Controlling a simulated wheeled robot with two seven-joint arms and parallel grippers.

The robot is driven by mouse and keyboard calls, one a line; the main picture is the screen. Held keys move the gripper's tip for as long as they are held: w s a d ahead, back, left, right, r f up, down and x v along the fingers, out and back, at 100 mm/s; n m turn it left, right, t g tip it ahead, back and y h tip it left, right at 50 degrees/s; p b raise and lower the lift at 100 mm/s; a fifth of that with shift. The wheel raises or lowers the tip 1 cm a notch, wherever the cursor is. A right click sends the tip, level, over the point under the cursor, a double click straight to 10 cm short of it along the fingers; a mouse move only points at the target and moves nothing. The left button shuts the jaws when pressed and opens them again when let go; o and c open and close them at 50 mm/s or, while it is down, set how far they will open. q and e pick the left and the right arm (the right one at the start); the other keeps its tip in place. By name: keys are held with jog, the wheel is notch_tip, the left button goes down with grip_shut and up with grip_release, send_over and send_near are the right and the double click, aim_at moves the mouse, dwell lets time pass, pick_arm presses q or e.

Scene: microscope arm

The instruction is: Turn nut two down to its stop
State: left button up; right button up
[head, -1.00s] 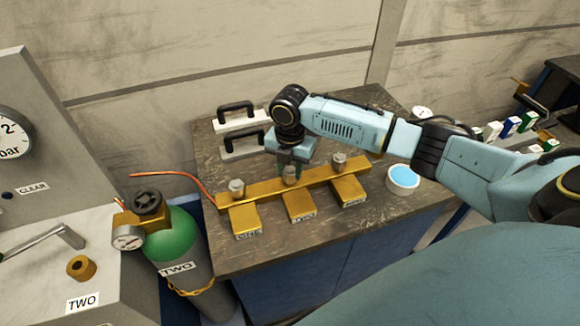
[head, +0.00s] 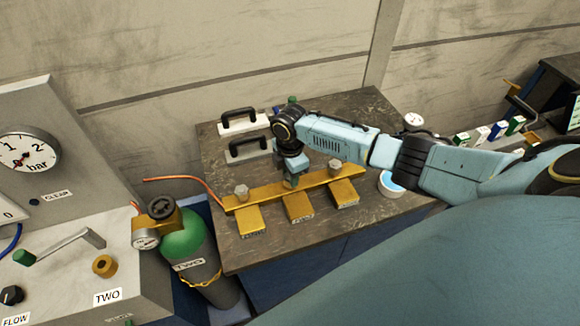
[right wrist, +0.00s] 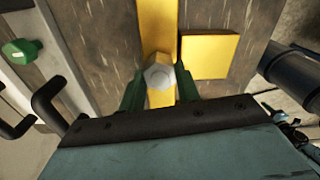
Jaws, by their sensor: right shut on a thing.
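A brass bar (head: 268,192) lies across the dark bench top, with three brass blocks in front of it and grey hex nuts standing on it. The left nut (head: 242,191) and the right nut (head: 335,167) are in clear view. My right gripper (head: 291,181) points down over the middle of the bar and hides the middle nut in the head view. In the right wrist view the middle nut (right wrist: 158,76) sits between the green fingers, and the gripper is shut on it. The block labels are too blurred to read. My left gripper is not in view.
Two black-handled plates (head: 242,122) stand behind the bar. A round dish with blue contents (head: 391,184) is to its right. A green gas cylinder (head: 185,236) with a regulator stands left of the bench, beside a gauge panel (head: 28,150). An orange hose runs to the bar.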

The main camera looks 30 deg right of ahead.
jog(key=shift+m+p, duration=0.65)
jog(key=shift+m, duration=0.35)
jog(key=o, duration=1)
jog(key=shift+r, duration=0.1)
notch_tip(320, 180, up, 13)
jog(key=shift+r, duration=0.1)
